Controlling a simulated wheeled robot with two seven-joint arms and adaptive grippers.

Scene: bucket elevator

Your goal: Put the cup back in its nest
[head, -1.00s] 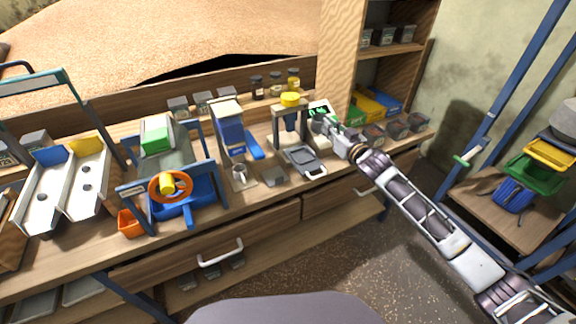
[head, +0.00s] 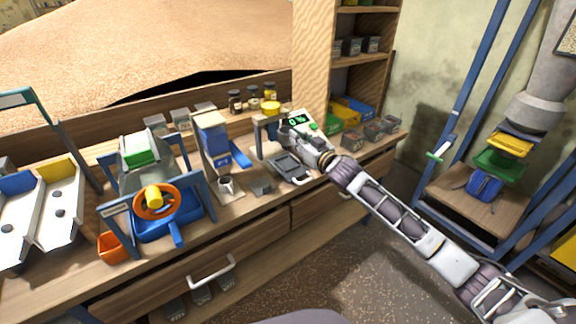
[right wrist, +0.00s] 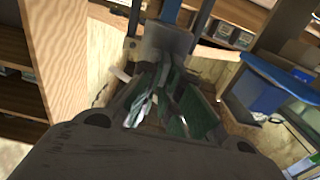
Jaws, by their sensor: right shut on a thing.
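My right gripper (head: 287,135) is shut at the front of the small press with a yellow top (head: 271,107), above the bench. In the right wrist view its fingers (right wrist: 165,105) are close together, with a grey thing (right wrist: 167,42) just beyond them. I cannot tell whether that grey thing is a cup or part of the press. A small metal cup (head: 226,185) with a dark handle stands upright below the blue dispenser (head: 212,138), apart from my gripper. I cannot make out which spot is the nest. My left gripper is out of view.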

